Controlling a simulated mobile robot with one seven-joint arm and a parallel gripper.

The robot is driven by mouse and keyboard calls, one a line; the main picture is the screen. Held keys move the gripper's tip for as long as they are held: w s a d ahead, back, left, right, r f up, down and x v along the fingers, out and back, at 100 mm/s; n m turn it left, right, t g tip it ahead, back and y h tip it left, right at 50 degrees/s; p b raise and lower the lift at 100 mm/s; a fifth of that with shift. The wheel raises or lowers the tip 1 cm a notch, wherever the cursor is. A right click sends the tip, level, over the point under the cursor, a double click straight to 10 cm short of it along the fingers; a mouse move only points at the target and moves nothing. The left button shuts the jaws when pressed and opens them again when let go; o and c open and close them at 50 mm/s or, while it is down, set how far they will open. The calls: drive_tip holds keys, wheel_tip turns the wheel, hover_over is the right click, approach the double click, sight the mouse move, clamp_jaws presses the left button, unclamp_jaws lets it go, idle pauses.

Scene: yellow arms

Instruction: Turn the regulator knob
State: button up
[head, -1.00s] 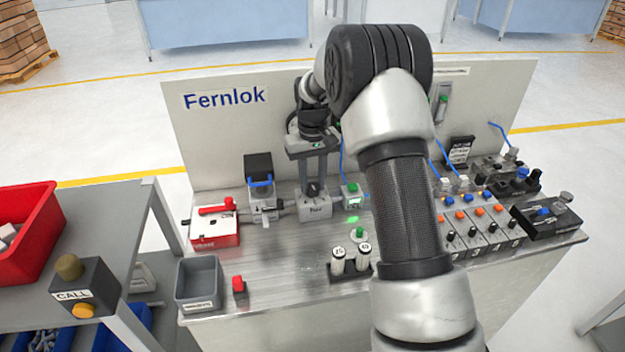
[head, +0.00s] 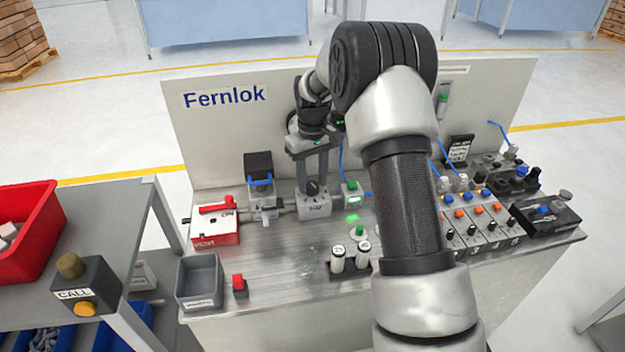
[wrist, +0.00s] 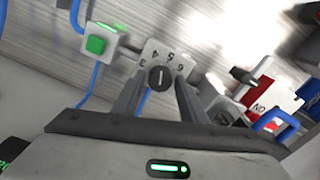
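The regulator knob (head: 313,187) is a round black knob on a small grey block (head: 315,209) at the back of the bench, left of centre. In the wrist view the knob (wrist: 160,77) has a white mark and numbers from 3 to 6 around it. My gripper (head: 312,181) points down over the block. In the wrist view my gripper (wrist: 160,84) has its two fingers apart, one on each side of the knob, with a narrow gap seeming to show at each side. Contact with the knob cannot be made out.
A green-topped unit (head: 352,189) stands right of the block. A red and white box (head: 216,226) and a blue-handled valve (head: 262,200) stand left. A grey bin (head: 199,282) and a red button (head: 239,283) are in front. Blue hoses (wrist: 90,85) run nearby.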

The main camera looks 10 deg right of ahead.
sight(312, 184)
drive_tip(key=shift+o, duration=0.6)
wheel_tip(312, 184, up, 17)
drive_tip(key=p, duration=0.1)
drive_tip(key=shift+r, duration=0.2)
